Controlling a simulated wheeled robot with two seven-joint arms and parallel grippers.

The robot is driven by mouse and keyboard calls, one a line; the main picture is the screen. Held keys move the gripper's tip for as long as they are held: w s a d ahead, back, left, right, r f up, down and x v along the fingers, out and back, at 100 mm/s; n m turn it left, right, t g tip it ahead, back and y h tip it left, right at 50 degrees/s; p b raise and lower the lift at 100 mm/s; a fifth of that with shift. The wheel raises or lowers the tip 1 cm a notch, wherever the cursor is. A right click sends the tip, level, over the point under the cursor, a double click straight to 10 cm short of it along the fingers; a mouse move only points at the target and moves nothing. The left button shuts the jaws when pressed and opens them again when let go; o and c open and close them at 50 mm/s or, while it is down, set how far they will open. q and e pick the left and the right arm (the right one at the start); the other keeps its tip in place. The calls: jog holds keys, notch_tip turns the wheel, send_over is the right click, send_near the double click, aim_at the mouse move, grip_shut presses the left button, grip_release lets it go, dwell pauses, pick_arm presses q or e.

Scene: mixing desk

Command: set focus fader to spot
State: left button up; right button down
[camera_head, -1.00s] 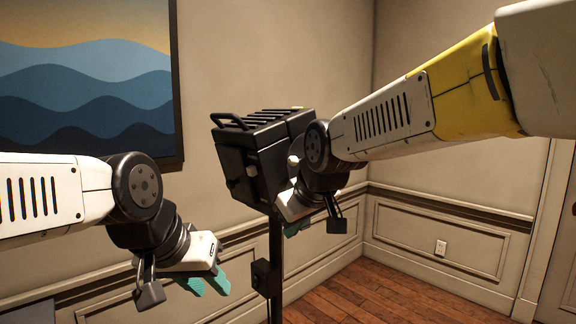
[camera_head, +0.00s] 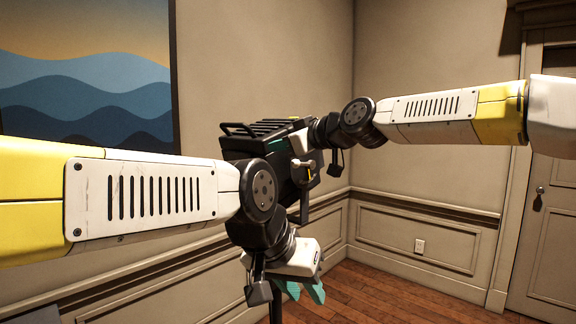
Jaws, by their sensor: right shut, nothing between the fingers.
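A black, box-shaped lamp-like device (camera_head: 246,146) with a top handle and slots stands on a black pole. A small yellow part (camera_head: 311,171) and a pale part show at its right side; I cannot tell whether either is the focus fader. My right gripper (camera_head: 272,147) reaches in from the right against or just in front of the device. Its teal fingers are shut with nothing between them and partly hidden. My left gripper (camera_head: 302,290) hangs below the device, in front of the pole, its two teal fingertips apart and empty. My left forearm hides the device's lower left.
A framed wave picture (camera_head: 88,75) hangs on the left wall. A panelled wall with a white outlet (camera_head: 420,246) and a door (camera_head: 550,190) stand at right. The wooden floor (camera_head: 390,297) is clear at lower right.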

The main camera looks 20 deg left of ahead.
aim_at(262, 164)
jog(key=x, duration=0.7)
jog(key=shift+a+f, duration=0.1)
jog(key=shift+a, duration=0.3)
jog(key=f, duration=0.1)
jog(key=w+f, duration=0.1)
jog(key=f, duration=0.1)
jog(key=shift+w+d, duration=0.1)
jog(key=shift+w+f, duration=0.1)
jog(key=shift+f, duration=0.4)
notch_tip(262, 164, down, 8)
jog(key=w, duration=0.2)
jog(key=shift+d, duration=0.45)
